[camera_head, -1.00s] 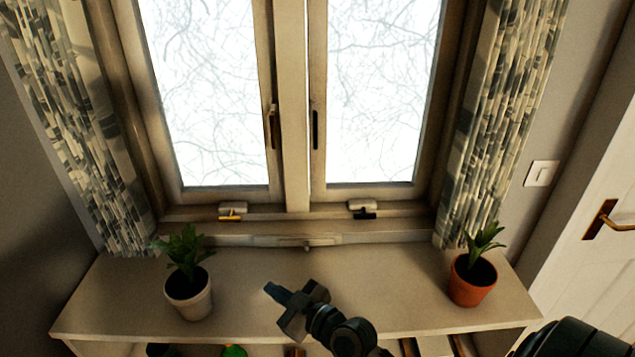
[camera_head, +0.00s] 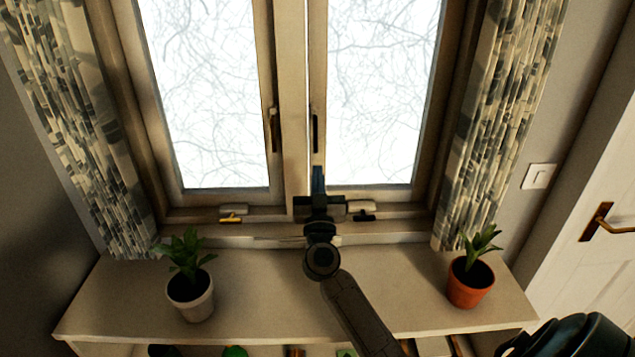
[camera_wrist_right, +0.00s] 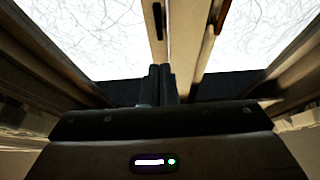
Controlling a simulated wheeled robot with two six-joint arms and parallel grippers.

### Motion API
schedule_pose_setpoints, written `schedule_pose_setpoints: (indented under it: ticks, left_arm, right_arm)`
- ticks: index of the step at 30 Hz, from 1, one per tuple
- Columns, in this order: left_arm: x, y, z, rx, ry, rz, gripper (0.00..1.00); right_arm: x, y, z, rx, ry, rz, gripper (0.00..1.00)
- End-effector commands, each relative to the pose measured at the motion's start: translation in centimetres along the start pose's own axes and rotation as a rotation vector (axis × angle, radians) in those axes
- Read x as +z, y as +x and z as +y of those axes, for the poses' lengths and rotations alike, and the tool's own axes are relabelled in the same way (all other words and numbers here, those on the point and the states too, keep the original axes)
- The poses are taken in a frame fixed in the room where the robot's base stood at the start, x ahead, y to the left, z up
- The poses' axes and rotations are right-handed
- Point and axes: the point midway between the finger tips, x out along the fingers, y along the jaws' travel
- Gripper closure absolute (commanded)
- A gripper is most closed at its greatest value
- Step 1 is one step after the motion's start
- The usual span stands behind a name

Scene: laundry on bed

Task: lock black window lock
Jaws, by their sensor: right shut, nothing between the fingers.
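A black window handle (camera_head: 315,132) is upright on the inner edge of the right window frame. A small black latch (camera_head: 364,216) is on the bottom rail of the same window. My right gripper (camera_head: 318,176) is shut and empty, pointing at the window just below the black handle and left of the black latch. A gap to the frame cannot be judged. In the right wrist view the shut fingers (camera_wrist_right: 158,72) point toward the central post, with a dark handle (camera_wrist_right: 158,20) beyond them. My left gripper is not in view.
A bronze handle (camera_head: 273,130) and a gold latch (camera_head: 232,215) are on the left window. A white-potted plant (camera_head: 190,297) and an orange-potted plant (camera_head: 470,286) stand on the shelf top (camera_head: 260,290). Curtains (camera_head: 492,130) hang at both sides. The shelf's middle is otherwise clear.

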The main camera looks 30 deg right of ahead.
Motion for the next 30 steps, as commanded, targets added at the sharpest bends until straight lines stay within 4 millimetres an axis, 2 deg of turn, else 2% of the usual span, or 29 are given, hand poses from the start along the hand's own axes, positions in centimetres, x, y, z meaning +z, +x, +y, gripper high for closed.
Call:
schedule_pose_setpoints:
  ticks: [1,6,8,9,12,18,30]
  left_arm:
    - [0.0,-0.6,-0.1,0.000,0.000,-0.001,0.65]
    - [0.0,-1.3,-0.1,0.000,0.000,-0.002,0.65]
    - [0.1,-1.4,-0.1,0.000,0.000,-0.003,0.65]
    - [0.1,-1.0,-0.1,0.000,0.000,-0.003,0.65]
    - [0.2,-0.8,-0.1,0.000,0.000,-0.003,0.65]
    - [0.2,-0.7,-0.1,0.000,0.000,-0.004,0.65]
    - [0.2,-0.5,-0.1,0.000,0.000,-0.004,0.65]
  right_arm:
    - [-0.4,1.4,0.0,0.000,-0.001,0.003,1.00]
    - [-0.3,5.0,0.0,0.000,-0.001,0.002,1.00]
    - [0.0,6.0,0.0,-0.001,-0.002,0.001,1.00]
    - [0.9,6.2,0.0,-0.001,-0.001,-0.001,1.00]
    - [1.9,7.2,0.0,-0.002,-0.001,0.000,1.00]
    - [2.8,8.1,0.0,-0.002,0.000,0.000,1.00]
    - [3.0,8.1,0.0,-0.002,0.001,0.004,1.00]
